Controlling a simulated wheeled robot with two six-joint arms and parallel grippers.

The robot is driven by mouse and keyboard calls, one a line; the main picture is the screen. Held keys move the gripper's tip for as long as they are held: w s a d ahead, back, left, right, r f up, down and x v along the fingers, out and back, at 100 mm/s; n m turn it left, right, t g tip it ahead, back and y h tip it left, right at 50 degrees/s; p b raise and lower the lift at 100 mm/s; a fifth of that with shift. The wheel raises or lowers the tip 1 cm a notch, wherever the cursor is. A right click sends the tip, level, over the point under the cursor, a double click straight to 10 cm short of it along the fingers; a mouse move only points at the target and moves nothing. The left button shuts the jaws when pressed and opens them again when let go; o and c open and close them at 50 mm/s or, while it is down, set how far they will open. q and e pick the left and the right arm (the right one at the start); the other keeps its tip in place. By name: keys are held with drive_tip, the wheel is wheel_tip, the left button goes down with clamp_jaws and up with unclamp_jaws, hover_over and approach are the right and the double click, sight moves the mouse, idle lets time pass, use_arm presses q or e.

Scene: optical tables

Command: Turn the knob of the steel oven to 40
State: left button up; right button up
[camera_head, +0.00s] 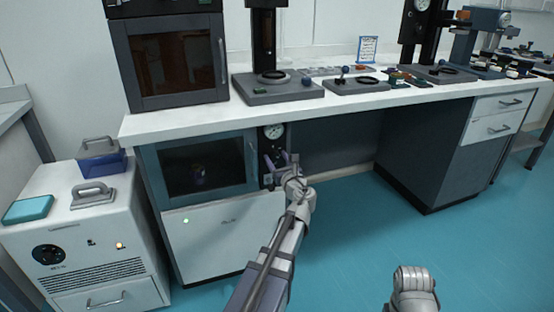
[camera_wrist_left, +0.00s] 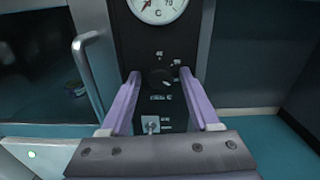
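The steel oven (camera_head: 152,165) is built in under the white counter, with a dark glass door and a vertical handle. Its black control panel (camera_wrist_left: 125,50) is right of the door, with a round white gauge (camera_wrist_left: 158,8) at the top. The dark round knob (camera_wrist_left: 160,78) is below the gauge, and a small silver switch (camera_wrist_left: 151,124) sits lower. My left gripper (camera_wrist_left: 160,76) is open, its two purple fingers left and right of the knob. I cannot tell whether they touch it. In the head view my left gripper (camera_head: 281,161) covers the knob.
The oven door's handle (camera_wrist_left: 90,75) stands out just left of my left gripper. A second oven (camera_head: 170,60) and several instruments are on the counter (camera_head: 300,112). A white unit (camera_head: 75,230) stands at the lower left. The teal floor at right is clear.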

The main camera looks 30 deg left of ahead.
use_arm(q)
clamp_jaws()
drive_tip(key=shift+n, duration=0.3)
idle(0.3)
drive_tip(key=n, duration=0.5)
drive_tip(key=shift+n, duration=0.3)
drive_tip(key=n, duration=0.6)
drive_tip(key=shift+s+f, duration=0.1)
drive_tip(key=n, duration=0.5)
drive_tip(key=shift+n, duration=0.4)
drive_tip(key=n, duration=0.5)
drive_tip(key=shift+f+n, duration=0.1)
drive_tip(key=shift+n, duration=0.3)
drive_tip(key=shift+o, duration=0.7)
unclamp_jaws()
